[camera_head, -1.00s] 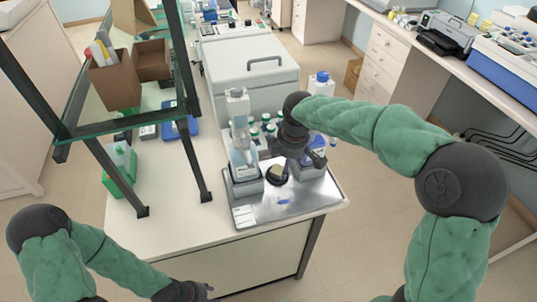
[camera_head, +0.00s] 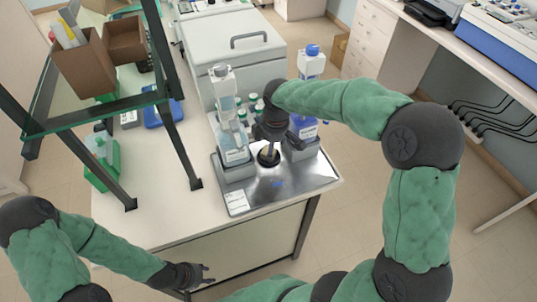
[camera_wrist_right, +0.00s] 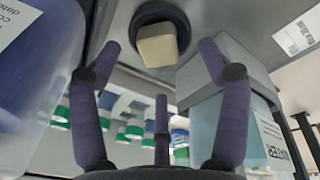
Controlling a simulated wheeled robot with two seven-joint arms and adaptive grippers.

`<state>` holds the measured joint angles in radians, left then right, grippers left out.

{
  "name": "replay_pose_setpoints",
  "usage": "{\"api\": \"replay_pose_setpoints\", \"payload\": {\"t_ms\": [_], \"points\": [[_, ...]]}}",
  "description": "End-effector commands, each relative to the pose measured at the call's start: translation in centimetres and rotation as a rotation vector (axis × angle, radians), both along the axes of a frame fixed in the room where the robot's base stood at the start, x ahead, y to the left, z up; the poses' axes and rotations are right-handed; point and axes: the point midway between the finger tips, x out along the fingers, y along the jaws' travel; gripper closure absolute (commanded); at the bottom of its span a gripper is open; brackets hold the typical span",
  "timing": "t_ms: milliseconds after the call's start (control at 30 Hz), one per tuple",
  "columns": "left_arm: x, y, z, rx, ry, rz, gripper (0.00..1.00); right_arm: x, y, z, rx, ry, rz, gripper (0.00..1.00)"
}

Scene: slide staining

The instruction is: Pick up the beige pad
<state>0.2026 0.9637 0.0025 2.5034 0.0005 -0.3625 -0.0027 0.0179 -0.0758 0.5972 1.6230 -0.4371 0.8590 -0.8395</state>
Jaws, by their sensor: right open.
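The beige pad (camera_wrist_right: 157,45) is a small pale block at a round black holder (camera_wrist_right: 178,14) in the right wrist view. In the head view the holder (camera_head: 268,158) sits in the metal tray (camera_head: 292,186), and my right gripper (camera_head: 270,136) is over it, hiding most of the pad. My right gripper (camera_wrist_right: 160,62) is open in the wrist view, its fingers spread to both sides of the pad and below it, with nothing held. My left gripper (camera_head: 194,275) is low, in front of the bench edge; its fingers are too small to judge.
A clear bottle (camera_head: 230,125) in a grey stand is close left of my right gripper, and a blue-liquid bottle (camera_head: 303,132) is close right. Green-capped vials (camera_head: 243,115) are behind. A glass shelf rack (camera_head: 90,112) stands left on the bench. The tray's front is mostly clear.

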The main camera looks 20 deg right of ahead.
Motion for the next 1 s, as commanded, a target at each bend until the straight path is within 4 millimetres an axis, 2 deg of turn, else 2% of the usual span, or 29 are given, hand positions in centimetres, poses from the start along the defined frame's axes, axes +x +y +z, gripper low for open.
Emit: {"api": "replay_pose_setpoints", "payload": {"t_ms": [33,233,533,600,700,1000], "points": [[0.0,0.0,-0.6,0.000,0.000,0.000,0.60,0.2,0.0,-1.0,0.001,0.003,0.000,0.23],[0.0,0.0,-1.8,0.000,0.000,0.000,0.60,0.8,0.1,-3.8,0.001,0.004,0.000,0.23],[0.0,0.0,-1.8,0.000,0.000,0.000,0.60,1.0,0.1,-4.2,0.001,0.000,0.000,0.23],[0.0,0.0,-1.8,0.000,0.000,0.000,0.60,1.0,0.1,-4.2,0.001,0.000,0.000,0.43],[0.0,0.0,-1.8,0.000,0.000,0.000,0.60,1.0,0.1,-4.2,0.001,0.000,0.000,0.67],[0.0,0.0,-1.9,0.000,0.000,0.000,0.60,1.0,0.1,-4.2,0.001,0.002,0.000,0.71]]}}
